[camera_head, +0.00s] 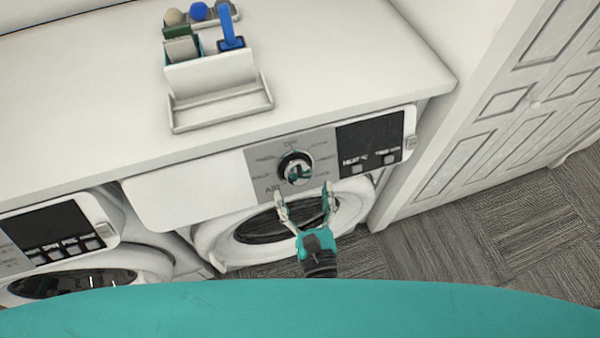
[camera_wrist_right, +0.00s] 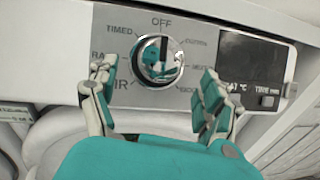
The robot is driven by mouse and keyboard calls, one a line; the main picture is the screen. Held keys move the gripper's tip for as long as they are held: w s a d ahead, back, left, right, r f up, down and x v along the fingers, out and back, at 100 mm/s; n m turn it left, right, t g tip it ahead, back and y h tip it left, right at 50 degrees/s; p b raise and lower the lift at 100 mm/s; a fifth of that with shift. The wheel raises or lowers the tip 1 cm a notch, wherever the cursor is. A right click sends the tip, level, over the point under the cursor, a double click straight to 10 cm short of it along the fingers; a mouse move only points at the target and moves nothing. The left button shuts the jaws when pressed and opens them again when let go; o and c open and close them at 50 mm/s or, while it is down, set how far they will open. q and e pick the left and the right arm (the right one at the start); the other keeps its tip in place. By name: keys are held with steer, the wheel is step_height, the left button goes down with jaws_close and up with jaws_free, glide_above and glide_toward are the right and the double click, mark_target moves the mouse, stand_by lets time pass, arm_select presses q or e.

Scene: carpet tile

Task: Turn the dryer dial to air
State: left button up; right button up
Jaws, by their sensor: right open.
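The dryer dial (camera_head: 296,168) is a round, shiny knob with a dark ring on the grey part of the dryer's (camera_head: 190,190) front panel. In the right wrist view the dial (camera_wrist_right: 158,60) has labels around it, with OFF at the top and AIR at the lower left, partly hidden by a finger. My right gripper (camera_head: 305,192) is open and empty in front of the panel, just below the dial. In the right wrist view its fingers (camera_wrist_right: 158,80) stand on either side of the dial, apart from it. My left gripper is not in view.
A second machine (camera_head: 60,250) stands to the left. A white counter (camera_head: 330,70) above holds a caddy (camera_head: 220,105) with brushes and bottles.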

mark_target(300, 180)
steer(key=shift+p+x, duration=0.35)
steer(key=shift+x, duration=1.65)
steer(key=c, duration=1.2)
